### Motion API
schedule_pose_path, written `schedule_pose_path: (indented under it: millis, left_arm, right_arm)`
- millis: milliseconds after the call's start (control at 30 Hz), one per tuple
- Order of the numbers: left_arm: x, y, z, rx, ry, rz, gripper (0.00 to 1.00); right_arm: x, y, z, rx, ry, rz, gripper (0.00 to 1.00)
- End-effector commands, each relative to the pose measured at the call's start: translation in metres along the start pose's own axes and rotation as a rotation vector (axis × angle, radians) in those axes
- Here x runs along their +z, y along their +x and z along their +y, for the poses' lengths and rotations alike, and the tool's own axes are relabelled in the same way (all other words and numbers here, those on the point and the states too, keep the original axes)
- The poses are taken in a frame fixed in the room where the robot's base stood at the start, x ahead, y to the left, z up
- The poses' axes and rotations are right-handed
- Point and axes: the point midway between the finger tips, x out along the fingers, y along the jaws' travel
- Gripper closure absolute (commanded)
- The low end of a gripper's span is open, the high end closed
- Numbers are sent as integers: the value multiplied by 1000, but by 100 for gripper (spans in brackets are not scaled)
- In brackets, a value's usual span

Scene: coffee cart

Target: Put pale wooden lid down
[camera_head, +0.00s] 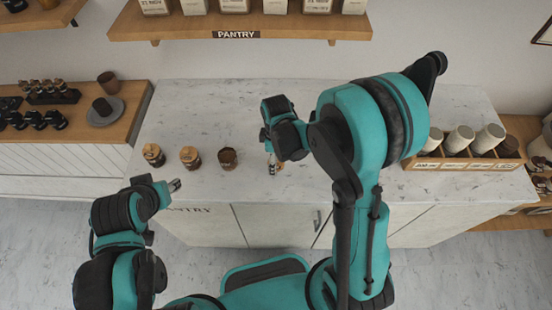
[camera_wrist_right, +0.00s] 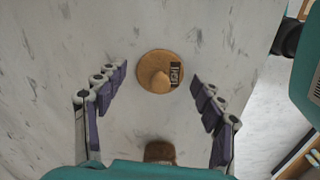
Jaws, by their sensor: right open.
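The pale wooden lid (camera_wrist_right: 153,68) lies on the marble counter in the right wrist view, round with a knob and a small dark label. My right gripper (camera_wrist_right: 160,88) is open, with its fingers apart on either side of the lid and not touching it. In the head view my right gripper (camera_head: 272,168) points down at the counter and mostly hides the lid. My left gripper (camera_head: 176,185) is empty, in front of the counter's left part; its finger opening is too small to judge.
Left of my right gripper stand a dark brown jar (camera_head: 228,158) and two wooden-topped jars (camera_head: 190,157) (camera_head: 153,155). A wooden crate of canisters (camera_head: 462,163) is at the right. A brown object (camera_wrist_right: 160,152) shows low in the wrist view.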

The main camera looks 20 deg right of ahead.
Motion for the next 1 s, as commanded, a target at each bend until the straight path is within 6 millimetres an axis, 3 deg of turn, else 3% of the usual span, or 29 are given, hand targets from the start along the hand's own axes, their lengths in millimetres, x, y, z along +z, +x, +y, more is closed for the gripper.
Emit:
schedule_pose_path:
  millis: [167, 600, 867, 1000]
  left_arm:
    - [-4, -5, 0, 0, 0, 0, 60]
    - [-18, -25, 0, 0, 0, 0, 60]
    - [-20, -28, 0, 0, 0, 0, 60]
    - [-20, -28, 0, 0, 0, 0, 60]
  right_arm:
    - [0, -9, 0, 0, 0, 0, 31]
    - [0, -100, 0, 0, 0, 0, 31]
    - [2, -126, -1, 9, 18, 6, 31]
    - [14, -147, -9, 66, 144, 49, 31]
